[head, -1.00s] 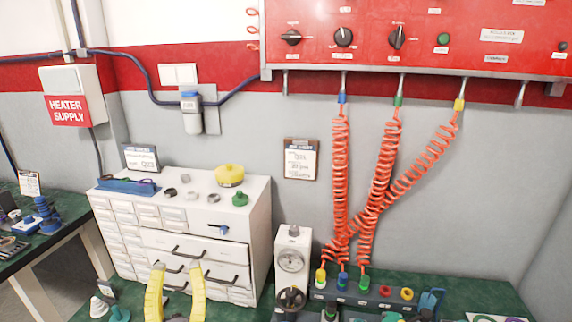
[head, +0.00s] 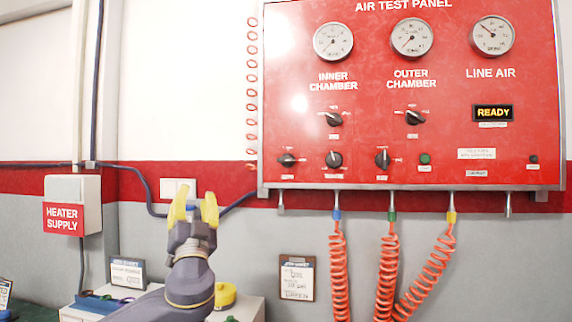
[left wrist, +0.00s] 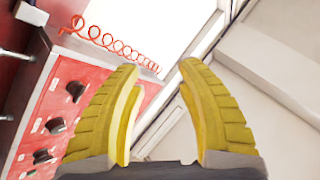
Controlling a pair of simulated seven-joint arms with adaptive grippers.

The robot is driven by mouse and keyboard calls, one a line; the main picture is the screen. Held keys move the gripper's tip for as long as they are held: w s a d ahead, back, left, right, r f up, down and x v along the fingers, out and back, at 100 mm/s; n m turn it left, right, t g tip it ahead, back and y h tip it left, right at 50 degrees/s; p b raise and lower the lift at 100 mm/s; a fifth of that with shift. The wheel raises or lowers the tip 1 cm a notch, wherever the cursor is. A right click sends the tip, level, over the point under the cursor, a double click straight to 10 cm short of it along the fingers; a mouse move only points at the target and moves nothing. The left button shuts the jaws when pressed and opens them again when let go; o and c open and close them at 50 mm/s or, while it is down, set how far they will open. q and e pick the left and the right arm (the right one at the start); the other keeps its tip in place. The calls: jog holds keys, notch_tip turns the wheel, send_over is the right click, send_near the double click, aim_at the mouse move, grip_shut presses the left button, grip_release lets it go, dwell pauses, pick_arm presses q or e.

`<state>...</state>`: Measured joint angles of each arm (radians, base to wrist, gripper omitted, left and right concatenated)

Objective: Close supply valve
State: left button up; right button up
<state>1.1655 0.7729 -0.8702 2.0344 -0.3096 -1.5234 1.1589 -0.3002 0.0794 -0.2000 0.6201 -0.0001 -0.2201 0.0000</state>
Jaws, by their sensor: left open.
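The red air test panel (head: 440,75) hangs on the wall. Its lower row of black knobs holds a left knob (head: 287,160), a middle knob (head: 334,159) and a right knob (head: 382,158). Their small labels are too blurred to read, so I cannot tell which one is the supply valve. My left gripper (head: 195,208) is open and empty, pointing up, left of and below the panel in the picture. The left wrist view shows its two yellow fingers apart (left wrist: 160,75), with panel knobs (left wrist: 56,125) off to the left. My right gripper is out of view.
Orange coiled hoses (head: 388,270) hang from fittings under the panel. A heater supply box (head: 72,205) is on the wall at left. A clipboard (head: 297,278) hangs below the panel. A yellow round part (head: 225,294) sits on the cabinet behind my left arm.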

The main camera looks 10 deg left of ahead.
pick_arm(q)
jog(key=w+d+r+m+g+h, duration=0.1)
jog(key=w+r+m+h, duration=0.1)
jog(key=r+m+h, duration=0.35)
jog(key=w+d+r+m+h, duration=0.1)
jog(key=w+r+m+h, duration=0.1)
jog(key=r, duration=0.7)
jog(key=m+g+h, duration=0.6)
jog(key=m+h, duration=0.5)
jog(key=m, duration=0.4)
send_near(284, 160)
jog(key=x, duration=1.1)
jog(key=shift+c, duration=0.5)
grip_shut()
